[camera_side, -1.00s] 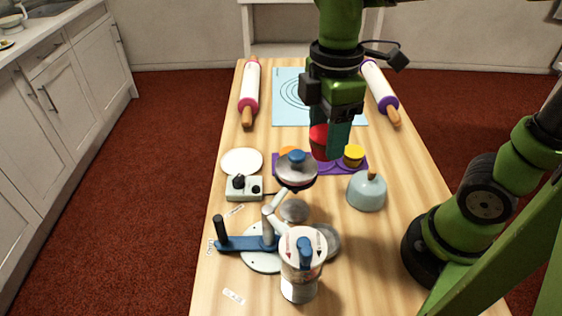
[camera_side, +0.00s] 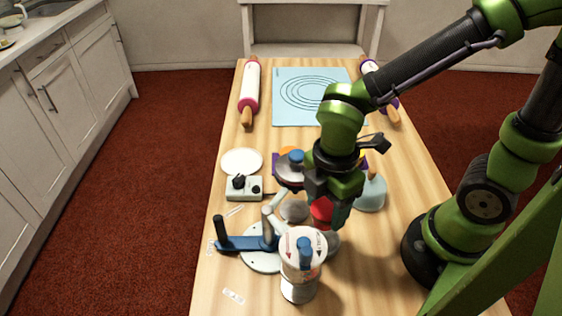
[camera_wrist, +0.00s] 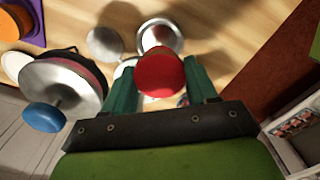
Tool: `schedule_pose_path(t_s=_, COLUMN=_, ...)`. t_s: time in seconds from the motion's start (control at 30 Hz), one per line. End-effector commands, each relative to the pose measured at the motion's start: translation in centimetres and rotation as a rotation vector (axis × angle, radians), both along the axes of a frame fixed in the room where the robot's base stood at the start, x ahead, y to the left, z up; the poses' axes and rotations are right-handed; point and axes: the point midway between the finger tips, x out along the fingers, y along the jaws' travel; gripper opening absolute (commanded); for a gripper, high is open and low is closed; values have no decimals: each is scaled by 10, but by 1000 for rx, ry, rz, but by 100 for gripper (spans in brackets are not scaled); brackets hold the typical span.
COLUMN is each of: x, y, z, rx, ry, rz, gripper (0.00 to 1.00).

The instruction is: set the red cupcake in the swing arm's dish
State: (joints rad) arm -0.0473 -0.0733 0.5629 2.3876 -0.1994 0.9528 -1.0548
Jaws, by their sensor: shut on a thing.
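The red cupcake (camera_side: 321,212) is held between the fingers of my gripper (camera_side: 332,214). In the wrist view the red cupcake (camera_wrist: 160,73) fills the gap between the two green fingers (camera_wrist: 162,84). The swing-arm device stands in front and to the left, with a blue lever (camera_side: 240,243) and a pale round base (camera_side: 262,262). A shiny rimmed dish (camera_wrist: 160,37) lies just beyond the cupcake in the wrist view; in the side view this dish (camera_side: 333,243) is partly hidden by my gripper and the canister. A grey disc (camera_side: 295,211) sits to the left.
A white canister with a blue handle (camera_side: 300,280) stands close in front of my gripper. A lidded piece with a blue knob (camera_side: 291,168) is raised close left. A control box (camera_side: 244,188) stands left.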

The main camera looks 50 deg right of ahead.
Motion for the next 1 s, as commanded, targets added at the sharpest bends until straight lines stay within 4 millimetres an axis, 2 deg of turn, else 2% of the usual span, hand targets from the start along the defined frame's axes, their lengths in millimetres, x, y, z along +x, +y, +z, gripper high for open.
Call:
schedule_pose_path(t_s=0.1, x=-1, y=0, z=-19, rx=-1, ry=5, rz=1, gripper=27)
schedule_pose_path(t_s=0.47, x=-1, y=0, z=-59, rx=0, ry=4, rz=1, gripper=27)
schedule_pose_path(t_s=0.9, x=0, y=0, z=-66, rx=0, ry=2, rz=1, gripper=27)
schedule_pose_path(t_s=0.93, x=0, y=0, z=-65, rx=0, ry=1, rz=0, gripper=62)
schedule_pose_path(t_s=1.0, x=0, y=0, z=-65, rx=0, ry=0, rz=0, gripper=73)
